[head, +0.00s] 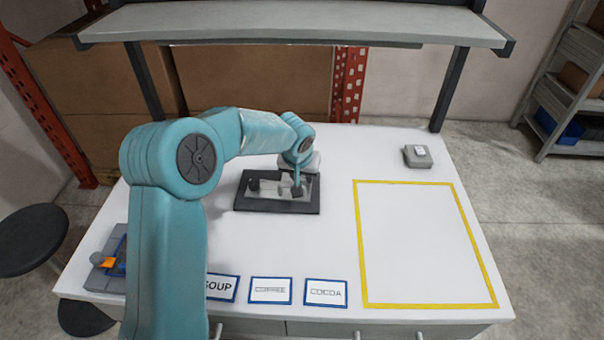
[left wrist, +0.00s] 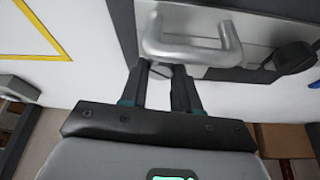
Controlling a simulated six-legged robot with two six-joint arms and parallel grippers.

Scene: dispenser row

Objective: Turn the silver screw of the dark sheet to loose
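The dark sheet (head: 240,203) lies on the white table below my left arm. A light grey metal piece and a small dark knob (head: 254,185) sit on it. In the left wrist view a thick silver U-shaped bar (left wrist: 195,50) stands over a grey plate, with the dark knob (left wrist: 295,57) to its right. I cannot tell for sure that this bar is the silver screw. My left gripper (head: 297,191) is over the sheet. In the wrist view its fingers (left wrist: 161,72) are apart, tips at the bar; contact is unclear. My right gripper is out of view.
A yellow-outlined area (head: 357,250) on the right of the table is empty. A small grey box (head: 418,156) stands behind it. Label cards, including COCOA (head: 326,293), lie along the front. A shelf (head: 290,25) spans the back. My arm hides part of the left side.

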